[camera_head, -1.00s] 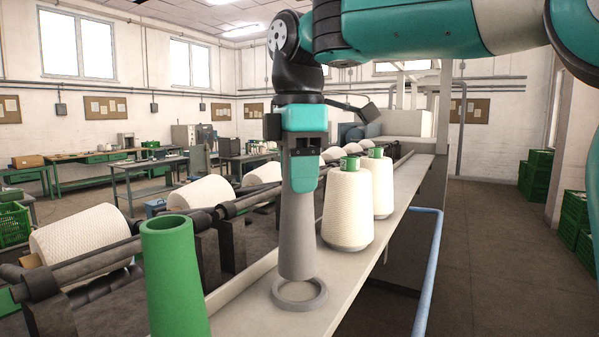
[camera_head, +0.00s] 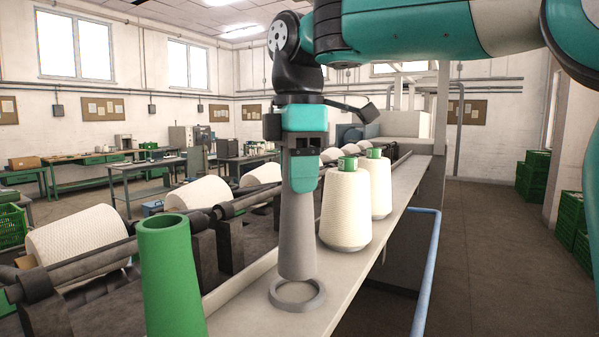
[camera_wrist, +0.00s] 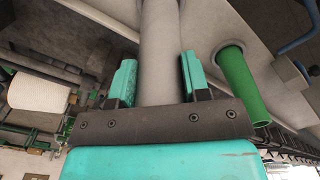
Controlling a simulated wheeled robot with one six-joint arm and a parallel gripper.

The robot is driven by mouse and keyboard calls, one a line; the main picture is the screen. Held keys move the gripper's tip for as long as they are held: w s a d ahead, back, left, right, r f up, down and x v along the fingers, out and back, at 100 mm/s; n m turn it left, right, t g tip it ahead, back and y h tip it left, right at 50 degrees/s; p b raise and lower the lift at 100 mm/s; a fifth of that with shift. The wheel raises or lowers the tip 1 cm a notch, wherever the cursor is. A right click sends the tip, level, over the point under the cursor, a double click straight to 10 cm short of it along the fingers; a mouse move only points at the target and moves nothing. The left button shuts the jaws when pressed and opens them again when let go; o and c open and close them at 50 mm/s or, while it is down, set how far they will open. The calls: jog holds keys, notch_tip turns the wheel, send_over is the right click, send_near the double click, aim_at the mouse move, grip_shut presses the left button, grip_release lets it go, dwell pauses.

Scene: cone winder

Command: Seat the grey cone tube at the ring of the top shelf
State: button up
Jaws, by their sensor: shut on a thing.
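The grey cone tube (camera_head: 297,236) hangs upright, its wide end down, over the top shelf (camera_head: 345,293). My gripper (camera_head: 304,172) is shut on its upper part. A flat grey ring (camera_head: 297,304) lies on the shelf under the tube. The inside of the ring shows in front of the tube's lower edge, so the tube looks a little above it, roughly centred sideways. In the wrist view the grey tube (camera_wrist: 160,45) runs between the two teal fingers, and its far end is cut off by the frame.
A green tube (camera_head: 170,275) stands close at the left front; it also shows in the wrist view (camera_wrist: 243,90). Two cream yarn cones (camera_head: 345,208) (camera_head: 378,185) stand just behind the grey tube. A blue rail (camera_head: 428,270) runs along the shelf's right side.

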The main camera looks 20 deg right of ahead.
jog(key=shift+f+b, duration=1.95)
jog(key=o, duration=1.1)
notch_tip(320, 180, up, 10)
jog(key=p, duration=1)
notch_tip(320, 180, up, 7)
send_over(298, 199)
jog(key=w+d, duration=0.1)
jog(key=w, duration=0.1)
jog(key=shift+r, duration=0.2)
